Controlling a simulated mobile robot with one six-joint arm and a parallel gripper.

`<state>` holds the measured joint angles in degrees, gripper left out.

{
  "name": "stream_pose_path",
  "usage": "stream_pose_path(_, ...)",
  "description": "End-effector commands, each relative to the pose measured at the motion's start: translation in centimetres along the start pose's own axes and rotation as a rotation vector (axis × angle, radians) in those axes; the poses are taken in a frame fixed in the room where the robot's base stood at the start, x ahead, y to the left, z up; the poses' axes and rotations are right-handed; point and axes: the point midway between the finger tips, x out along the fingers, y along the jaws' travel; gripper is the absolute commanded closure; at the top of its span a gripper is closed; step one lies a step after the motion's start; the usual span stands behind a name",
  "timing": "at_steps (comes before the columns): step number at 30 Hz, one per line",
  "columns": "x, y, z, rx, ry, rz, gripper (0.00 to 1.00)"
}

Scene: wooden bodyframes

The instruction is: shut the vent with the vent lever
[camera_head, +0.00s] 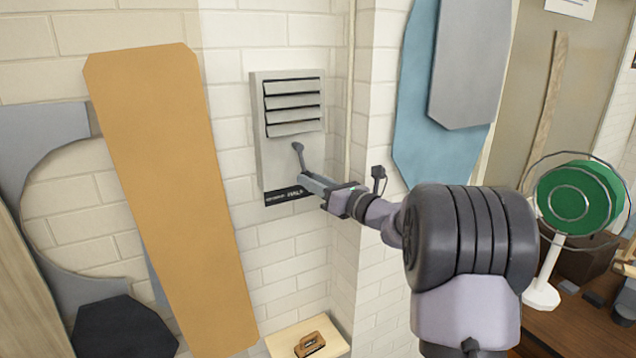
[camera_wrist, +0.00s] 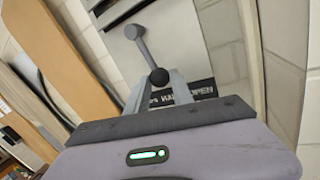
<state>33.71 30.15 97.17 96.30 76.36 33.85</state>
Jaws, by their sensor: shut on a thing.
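The vent (camera_head: 294,115) is a grey box on the white brick wall, with several slats and dark gaps between them. Its grey vent lever (camera_head: 300,156) hangs from a pivot below the slats and slants down to the right. In the wrist view the lever (camera_wrist: 147,54) ends in a dark ball between my fingertips. My gripper (camera_head: 309,182) is shut on the lever's lower end; its fingers also show in the wrist view (camera_wrist: 160,88). A black label (camera_head: 285,196) with white lettering, partly hidden by my gripper, lies along the vent's bottom edge.
A tall orange board (camera_head: 172,190) leans on the wall left of the vent. A wall corner is close on the right, with blue (camera_head: 425,120) and grey (camera_head: 470,60) panels beyond. A brush-like object (camera_head: 310,344) lies on a small wooden surface below.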

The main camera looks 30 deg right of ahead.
Motion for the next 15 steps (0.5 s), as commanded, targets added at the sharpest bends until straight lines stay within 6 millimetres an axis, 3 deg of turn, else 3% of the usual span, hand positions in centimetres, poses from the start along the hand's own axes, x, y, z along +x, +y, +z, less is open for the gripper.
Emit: stream_pose_path(15, 1.2, 3.8, -0.7, 0.461, -0.149, -0.006, 1.00)
